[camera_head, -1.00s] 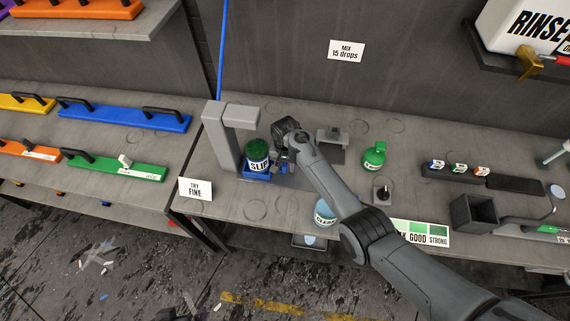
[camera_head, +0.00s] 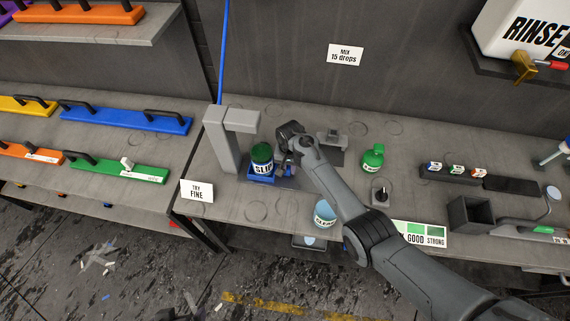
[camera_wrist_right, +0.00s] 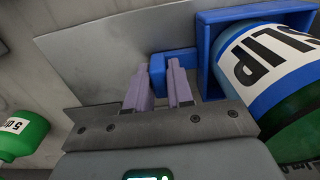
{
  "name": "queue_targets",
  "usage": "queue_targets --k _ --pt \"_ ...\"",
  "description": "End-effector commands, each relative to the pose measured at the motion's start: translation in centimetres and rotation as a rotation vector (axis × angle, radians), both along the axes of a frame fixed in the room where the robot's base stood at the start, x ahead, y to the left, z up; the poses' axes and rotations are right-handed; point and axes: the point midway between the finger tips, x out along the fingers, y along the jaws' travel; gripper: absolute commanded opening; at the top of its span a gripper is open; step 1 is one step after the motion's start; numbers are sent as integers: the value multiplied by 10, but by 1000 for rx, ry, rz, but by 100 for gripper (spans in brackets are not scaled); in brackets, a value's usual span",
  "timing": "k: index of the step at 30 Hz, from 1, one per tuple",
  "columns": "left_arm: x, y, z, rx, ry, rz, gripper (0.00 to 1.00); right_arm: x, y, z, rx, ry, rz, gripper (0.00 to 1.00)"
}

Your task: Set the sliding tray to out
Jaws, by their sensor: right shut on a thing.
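The sliding tray (camera_head: 262,181) is blue and stands on a grey plate beside the grey stand (camera_head: 222,140), clear of most of its overhanging top. A green bottle with a white and blue SLIP label (camera_head: 262,157) stands upright in it. My right gripper (camera_head: 285,160) is at the tray's right side. In the right wrist view, its two purple fingers (camera_wrist_right: 160,85) are shut on the blue handle (camera_wrist_right: 157,70) that sticks out from the tray (camera_wrist_right: 208,50). The arm covers part of the plate. My left gripper is not in view.
A green bottle (camera_head: 372,158) and a small black knob (camera_head: 381,195) stand right of my arm. A round blue-topped container (camera_head: 325,213) is near the front edge. A TRY FINE sign (camera_head: 197,191) stands at the front left corner.

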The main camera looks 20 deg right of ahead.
Motion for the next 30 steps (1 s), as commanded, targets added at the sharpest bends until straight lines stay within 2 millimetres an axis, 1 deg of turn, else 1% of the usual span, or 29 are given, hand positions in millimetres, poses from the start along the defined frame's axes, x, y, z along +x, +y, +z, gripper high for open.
queue_targets --k 1,11,21,25,30 --pt "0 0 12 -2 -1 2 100 -4 -7 5 -2 4 -3 0" --pt "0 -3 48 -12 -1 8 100 -24 -40 4 -2 5 -4 0" --pt "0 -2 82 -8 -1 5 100 -49 -81 3 -3 5 -5 0" --pt "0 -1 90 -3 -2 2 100 -56 -93 2 -3 4 -4 0" --pt "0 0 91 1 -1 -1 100 -59 -98 0 -3 3 -3 0"
